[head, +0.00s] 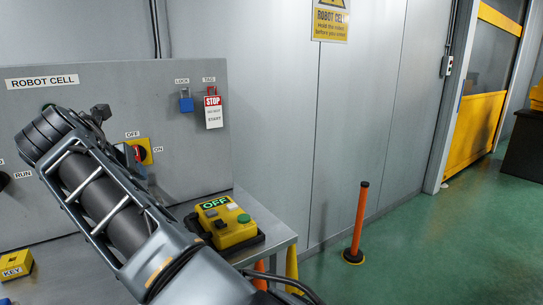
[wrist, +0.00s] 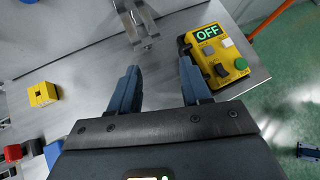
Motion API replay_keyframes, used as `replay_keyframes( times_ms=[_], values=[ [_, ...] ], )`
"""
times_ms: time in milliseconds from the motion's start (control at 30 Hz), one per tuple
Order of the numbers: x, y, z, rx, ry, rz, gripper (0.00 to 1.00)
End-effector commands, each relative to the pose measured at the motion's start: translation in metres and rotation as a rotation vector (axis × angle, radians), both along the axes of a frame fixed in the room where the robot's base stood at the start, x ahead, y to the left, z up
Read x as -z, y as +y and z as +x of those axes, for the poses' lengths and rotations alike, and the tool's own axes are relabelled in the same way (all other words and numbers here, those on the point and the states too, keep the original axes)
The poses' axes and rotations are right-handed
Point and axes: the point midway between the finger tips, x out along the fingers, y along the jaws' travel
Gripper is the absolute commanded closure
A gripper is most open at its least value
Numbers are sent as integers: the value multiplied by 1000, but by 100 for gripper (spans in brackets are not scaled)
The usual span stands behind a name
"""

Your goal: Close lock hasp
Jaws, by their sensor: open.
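A silver metal fitting with two prongs (wrist: 138,24), which looks like the lock hasp, is at the top of the wrist view beyond my fingers. How far it is open is hard to tell, and its upper part is cut off by the frame. My gripper (wrist: 160,82) is open and empty, its two blue-grey fingers wide apart over the bare metal bench. The fitting is ahead of the fingers and apart from them. In the head view my arm covers part of the panel, and I cannot make out the hasp or my fingertips there.
A yellow control box (head: 227,222) reading OFF sits on the bench, right of my fingers. The panel (head: 120,85) carries a rotary switch (head: 143,151), a blue padlock (head: 186,103) and a tag (head: 213,112). A yellow KEY block (head: 15,264) lies left. An orange post (head: 359,222) stands on the floor.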

Motion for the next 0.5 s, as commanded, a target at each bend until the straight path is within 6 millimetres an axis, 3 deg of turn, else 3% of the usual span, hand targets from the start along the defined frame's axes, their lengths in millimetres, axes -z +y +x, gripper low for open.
replay_keyframes(
  times_ms=[267, 500],
  values=[
    [56, -11, -7, 38, 47, 134, 52],
    [133, -33, -25, 116, 121, 341, 52]
  ],
)
